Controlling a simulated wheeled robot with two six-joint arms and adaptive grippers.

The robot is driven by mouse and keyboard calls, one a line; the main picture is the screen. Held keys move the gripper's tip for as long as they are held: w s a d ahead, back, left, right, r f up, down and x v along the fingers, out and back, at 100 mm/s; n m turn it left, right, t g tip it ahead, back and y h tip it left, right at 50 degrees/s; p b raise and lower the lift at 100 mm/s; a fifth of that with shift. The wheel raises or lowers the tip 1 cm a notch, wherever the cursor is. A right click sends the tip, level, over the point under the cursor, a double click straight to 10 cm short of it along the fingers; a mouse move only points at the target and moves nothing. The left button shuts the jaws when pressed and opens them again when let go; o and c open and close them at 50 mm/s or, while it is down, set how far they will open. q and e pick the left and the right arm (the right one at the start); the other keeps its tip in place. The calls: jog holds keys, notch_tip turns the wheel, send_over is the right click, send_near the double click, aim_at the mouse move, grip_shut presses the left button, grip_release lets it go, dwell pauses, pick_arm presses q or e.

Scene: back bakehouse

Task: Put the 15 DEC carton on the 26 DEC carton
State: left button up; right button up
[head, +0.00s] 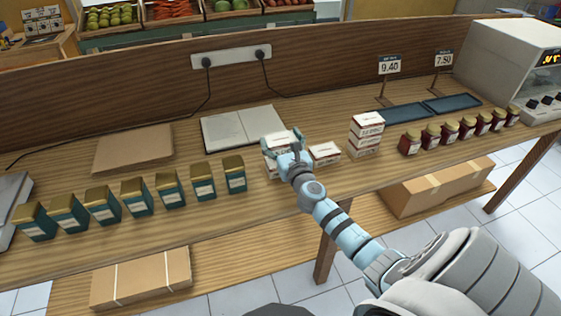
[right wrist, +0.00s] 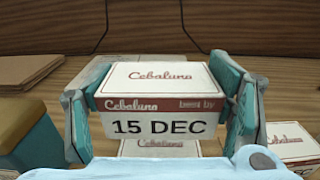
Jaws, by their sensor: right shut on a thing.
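My right gripper (head: 283,146) is shut on the 15 DEC carton (right wrist: 158,104), a white and dark red box whose date faces the right wrist camera. Its fingers grip it from both sides and it looks level. Another carton (right wrist: 158,148) shows directly below it in the right wrist view; I cannot tell whether the two touch. A further carton (head: 325,153) lies just to the right, and a stack of similar cartons (head: 367,142) stands beyond it. No 26 DEC date is readable, so I cannot tell which carton is that one. My left gripper is not in view.
Teal tins with gold lids (head: 171,189) stand in a row on the left. Red jars (head: 450,133) line the right, before dark blue trays (head: 452,103) and a white oven (head: 515,65). A grey-white slab (head: 225,131) lies behind the gripper, near the wooden back panel (head: 120,95).

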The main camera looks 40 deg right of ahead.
aim_at(281, 149)
notch_tip(281, 149, down, 4)
jog(key=b, duration=0.2)
jog(key=shift+w+b, duration=0.15)
jog(key=shift+b, duration=0.2)
jog(key=shift+s+r, duration=0.25)
jog(key=shift+r, duration=0.1)
jog(key=shift+f, duration=0.35)
jog(key=o, duration=1.4)
jog(key=shift+c, duration=0.2)
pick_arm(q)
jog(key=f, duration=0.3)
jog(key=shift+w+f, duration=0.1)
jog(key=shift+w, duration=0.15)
pick_arm(e)
jog(key=shift+r, duration=0.1)
jog(key=shift+r, duration=0.15)
jog(key=shift+s+r+p, duration=0.1)
jog(key=shift+r+p, duration=0.05)
jog(key=shift+p, duration=0.2)
jog(key=v, duration=1.2)
jog(key=shift+p, duration=0.3)
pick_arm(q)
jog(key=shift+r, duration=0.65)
